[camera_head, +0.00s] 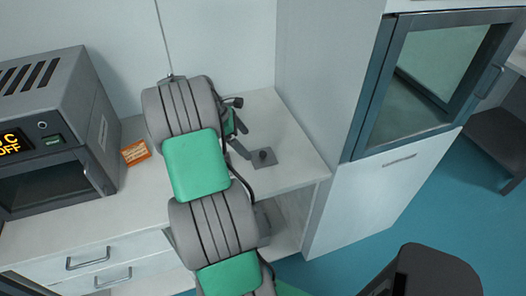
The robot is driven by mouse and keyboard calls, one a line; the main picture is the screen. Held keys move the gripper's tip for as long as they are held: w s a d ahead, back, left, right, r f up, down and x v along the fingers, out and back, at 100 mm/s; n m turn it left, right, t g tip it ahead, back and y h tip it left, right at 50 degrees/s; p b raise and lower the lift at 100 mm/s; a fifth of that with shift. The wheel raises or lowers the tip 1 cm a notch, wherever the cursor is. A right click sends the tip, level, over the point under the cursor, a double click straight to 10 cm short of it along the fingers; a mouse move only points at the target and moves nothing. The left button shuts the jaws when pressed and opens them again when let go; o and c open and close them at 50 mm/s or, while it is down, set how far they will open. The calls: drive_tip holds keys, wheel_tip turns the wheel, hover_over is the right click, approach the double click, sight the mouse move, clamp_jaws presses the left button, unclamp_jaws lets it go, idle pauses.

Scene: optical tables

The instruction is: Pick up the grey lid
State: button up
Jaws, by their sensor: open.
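The grey lid (269,177) is a flat, square plate with a dark round knob on top. It lies on the white counter in the head view, near the counter's right front edge. My gripper (242,127) is open just left of and behind the lid, partly hidden by my own arm. I see no contact between its fingers and the lid. The height of my gripper above the counter is hard to tell.
A grey oven-like device (62,125) with a lit display stands on the counter (130,205) at left. An orange label or card (135,152) lies beside it. A tall white cabinet (325,80) bounds the counter at right. Counter behind the lid is clear.

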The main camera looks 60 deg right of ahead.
sight(260, 154)
drive_tip(key=x, duration=0.5)
drive_tip(key=s+x, duration=0.1)
drive_tip(key=x, duration=0.2)
drive_tip(key=shift+s+d+p, duration=0.1)
drive_tip(key=shift+d+p, duration=0.2)
drive_tip(key=shift+d, duration=0.05)
drive_tip(key=shift+c, duration=0.4)
drive_tip(key=shift+r, duration=0.1)
drive_tip(key=c, duration=1.2)
